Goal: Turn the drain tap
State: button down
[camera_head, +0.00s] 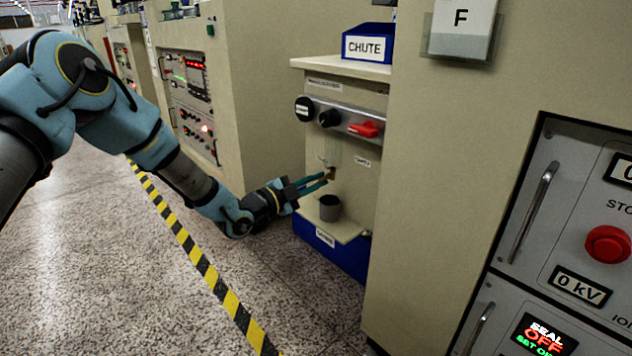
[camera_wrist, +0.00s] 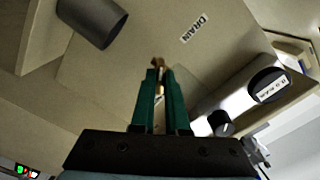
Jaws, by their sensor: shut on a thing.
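The drain tap (camera_head: 331,173) is a small brass-coloured piece on the beige cabinet face, below the grey control strip. It also shows in the wrist view (camera_wrist: 158,63), at the tips of my gripper's green fingers. My gripper (camera_head: 322,178) reaches in from the left and is shut on the tap. The fingers hide part of it. A label reading DRAIN (camera_wrist: 193,28) is beside the tap on the panel. A grey cup (camera_head: 330,207) stands on the small shelf below the tap; it also shows at the upper left of the wrist view (camera_wrist: 92,20).
Above the tap, the control strip (camera_head: 345,117) carries a black knob (camera_head: 330,118) and a red handle (camera_head: 364,129). A blue bin marked CHUTE (camera_head: 369,42) sits on top. A cabinet (camera_head: 430,200) stands close on the right. Speckled floor with a striped line (camera_head: 207,271) lies open at left.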

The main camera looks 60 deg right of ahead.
jog(key=n+p, duration=0.1)
jog(key=n, duration=0.5)
jog(key=n+p, duration=0.1)
jog(key=n, duration=0.3)
jog(key=shift+f+n, duration=0.1)
jog(key=shift+n, duration=0.3)
dwell(0.4)
jog(key=c, duration=0.9)
grip_release()
jog(key=p+v, duration=0.2)
jog(key=v, duration=0.9)
